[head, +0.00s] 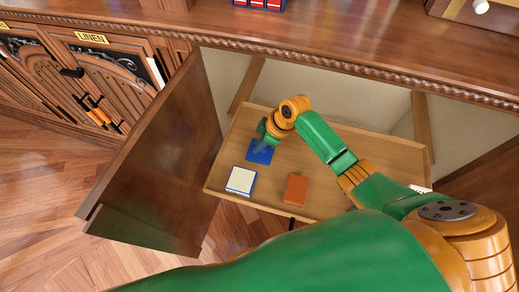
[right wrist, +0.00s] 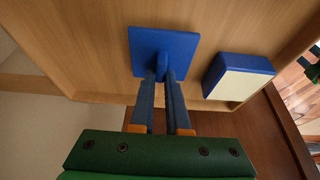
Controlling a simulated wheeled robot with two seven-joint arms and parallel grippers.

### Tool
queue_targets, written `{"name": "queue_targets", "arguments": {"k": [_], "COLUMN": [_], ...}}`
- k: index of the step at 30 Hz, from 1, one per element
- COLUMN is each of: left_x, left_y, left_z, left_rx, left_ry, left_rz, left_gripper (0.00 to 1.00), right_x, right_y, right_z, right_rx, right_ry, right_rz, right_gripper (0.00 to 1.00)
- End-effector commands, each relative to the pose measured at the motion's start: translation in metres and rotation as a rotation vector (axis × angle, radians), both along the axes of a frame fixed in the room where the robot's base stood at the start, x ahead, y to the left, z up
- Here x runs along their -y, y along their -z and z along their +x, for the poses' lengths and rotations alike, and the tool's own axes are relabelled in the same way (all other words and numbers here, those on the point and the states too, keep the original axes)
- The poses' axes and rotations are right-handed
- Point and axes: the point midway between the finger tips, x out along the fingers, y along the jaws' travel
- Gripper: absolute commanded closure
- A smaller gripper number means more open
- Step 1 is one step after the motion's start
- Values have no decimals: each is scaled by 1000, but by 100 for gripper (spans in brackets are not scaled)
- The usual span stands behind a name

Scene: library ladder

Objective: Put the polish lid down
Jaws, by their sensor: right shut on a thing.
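The polish lid, a flat blue square (head: 260,153), is over the wooden pull-out shelf (head: 330,149) inside the open cabinet. My right gripper (head: 266,138) reaches down to it from above. In the right wrist view my right gripper (right wrist: 165,84) is shut on a raised part at the middle of the blue lid (right wrist: 165,45); the fingers hide most of that part. The lid lies close to the shelf surface; I cannot tell whether it touches. A blue box with a cream top (head: 241,180) stands beside it, apart from the lid.
An orange-brown block (head: 296,189) lies on the shelf near its front edge. The open cabinet door (head: 165,165) stands left of the shelf. The counter edge (head: 350,68) runs above the opening.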

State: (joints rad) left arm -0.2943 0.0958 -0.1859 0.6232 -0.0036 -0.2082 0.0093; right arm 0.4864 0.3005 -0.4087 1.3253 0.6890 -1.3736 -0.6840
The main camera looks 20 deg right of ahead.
Motion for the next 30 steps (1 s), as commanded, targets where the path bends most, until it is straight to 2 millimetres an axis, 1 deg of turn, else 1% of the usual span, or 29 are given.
{"name": "queue_targets", "arguments": {"k": [1, 3, 8, 11, 12, 14, 15, 23, 24, 26, 30], "left_x": [-5, -7, -7, -6, -6, -6, -5, -4, -4, -4, 0], "left_y": [5, 3, 2, 4, 4, 3, 3, 3, 2, -4, -21], "left_z": [3, 7, 12, 13, 13, 13, 13, 10, 10, 8, -2], "left_rx": [7, 14, 22, 23, 23, 23, 23, 18, 17, 14, -7], "left_ry": [-1, -1, 0, -1, -1, -1, -1, -1, 0, 0, 8], "left_rz": [7, 11, 11, 9, 9, 8, 8, 7, 7, 6, 1], "left_gripper": [50, 50, 50, 50, 50, 50, 50, 50, 50, 50, 50], "right_x": [0, 0, 0, 0, 0, 0, 0, 0, 0, 2, 13], "right_y": [8, 9, 7, 10, 11, 10, 10, 10, 7, -1, -33], "right_z": [0, 0, 0, 0, 0, 0, 0, 0, 0, -1, -8], "right_rx": [0, 0, 1, 1, 1, 1, 1, 1, 1, 2, 2], "right_ry": [1, -1, -1, 0, 0, 0, 0, 0, 0, 1, 0], "right_rz": [0, 0, -1, -1, -1, -1, -1, -1, -1, -1, -3], "right_gripper": [100, 100, 100, 100, 84, 68, 57, 56, 56, 56, 56]}}
